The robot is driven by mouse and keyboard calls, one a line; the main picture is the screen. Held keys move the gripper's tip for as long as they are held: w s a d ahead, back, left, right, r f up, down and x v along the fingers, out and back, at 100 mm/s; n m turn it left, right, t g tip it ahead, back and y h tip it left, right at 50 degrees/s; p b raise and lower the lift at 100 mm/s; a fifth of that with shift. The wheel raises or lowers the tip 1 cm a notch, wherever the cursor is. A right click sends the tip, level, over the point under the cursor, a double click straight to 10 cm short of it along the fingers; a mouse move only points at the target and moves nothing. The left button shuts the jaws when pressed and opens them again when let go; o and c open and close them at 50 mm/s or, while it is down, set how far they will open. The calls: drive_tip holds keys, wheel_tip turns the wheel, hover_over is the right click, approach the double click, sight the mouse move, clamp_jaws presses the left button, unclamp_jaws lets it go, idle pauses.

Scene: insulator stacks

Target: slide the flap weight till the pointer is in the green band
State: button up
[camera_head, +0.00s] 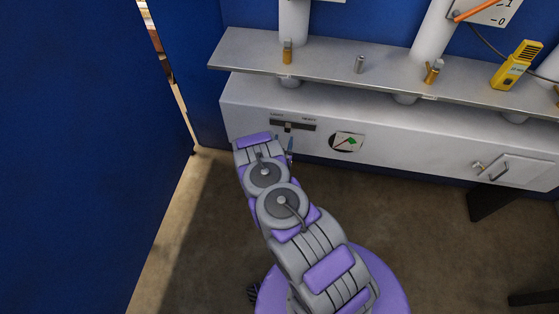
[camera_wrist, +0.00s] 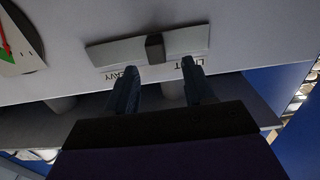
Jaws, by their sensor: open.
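The flap weight is a small dark slider knob (camera_head: 288,127) on a slotted plate (camera_head: 306,125) marked light and heavy, on the front of the white cabinet. In the wrist view the knob (camera_wrist: 155,47) sits near the middle of the plate (camera_wrist: 112,52). My gripper (camera_wrist: 160,66) is open, its two fingers apart, one to each side of the knob's line and just short of it. In the head view my arm hides most of the gripper. The round gauge (camera_head: 346,142) has a green band; the wrist view shows part of it (camera_wrist: 22,62) with a red pointer, too cropped to place exactly.
A metal shelf (camera_head: 330,67) runs above the cabinet (camera_head: 400,135), carrying brass fittings, white columns and a yellow meter (camera_head: 516,66). A cabinet latch (camera_head: 480,166) is at the right. A blue wall (camera_head: 80,130) stands at left. The brown floor (camera_head: 215,215) is open beside my arm.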

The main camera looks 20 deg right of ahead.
drive_tip(key=d+v, duration=0.1)
drive_tip(key=v, duration=1)
drive_tip(key=shift+s, duration=0.3)
drive_tip(key=shift+a+f, duration=0.1)
